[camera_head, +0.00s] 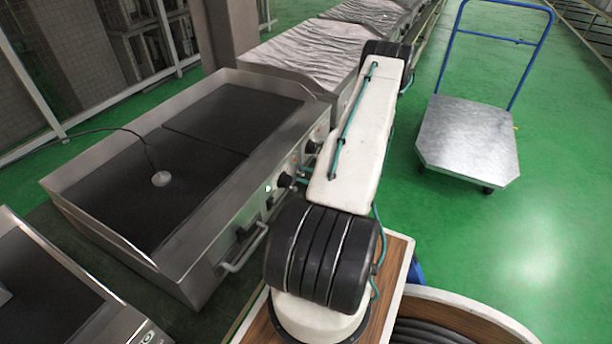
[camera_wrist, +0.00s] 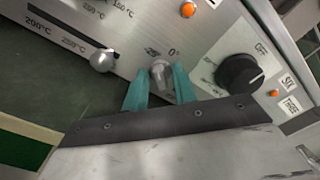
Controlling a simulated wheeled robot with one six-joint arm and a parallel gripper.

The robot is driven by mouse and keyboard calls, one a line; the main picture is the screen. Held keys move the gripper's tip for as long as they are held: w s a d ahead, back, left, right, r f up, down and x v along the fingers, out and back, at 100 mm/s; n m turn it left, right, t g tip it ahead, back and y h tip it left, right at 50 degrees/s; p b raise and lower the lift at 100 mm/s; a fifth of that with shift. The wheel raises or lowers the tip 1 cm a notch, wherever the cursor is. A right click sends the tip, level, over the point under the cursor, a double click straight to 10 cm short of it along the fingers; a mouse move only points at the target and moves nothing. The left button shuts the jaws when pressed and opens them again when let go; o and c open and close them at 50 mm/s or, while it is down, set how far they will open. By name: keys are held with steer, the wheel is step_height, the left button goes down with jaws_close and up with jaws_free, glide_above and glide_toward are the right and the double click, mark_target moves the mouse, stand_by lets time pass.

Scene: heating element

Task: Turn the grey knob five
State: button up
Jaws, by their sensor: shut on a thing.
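In the wrist view a grey knob (camera_wrist: 160,74) sits on the steel control panel, between the two teal fingers of my gripper (camera_wrist: 161,88). The fingers are shut on this knob. Marks near it read "0" and a partly blurred number. Its own number label is not readable.
A black knob (camera_wrist: 239,74) stands right of my gripper, near labels "SIX" and "THREE". Another grey knob (camera_wrist: 102,60) is at the left, by a slot with temperature marks. Orange lamps (camera_wrist: 188,9) dot the panel. A blue-handled cart (camera_head: 468,140) stands on the green floor at right.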

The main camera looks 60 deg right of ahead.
steer(key=shift+n, duration=1.2)
steer(key=o, duration=0.7)
steer(key=shift+s, duration=0.15)
steer(key=s, duration=0.7)
steer(key=shift+s, duration=0.3)
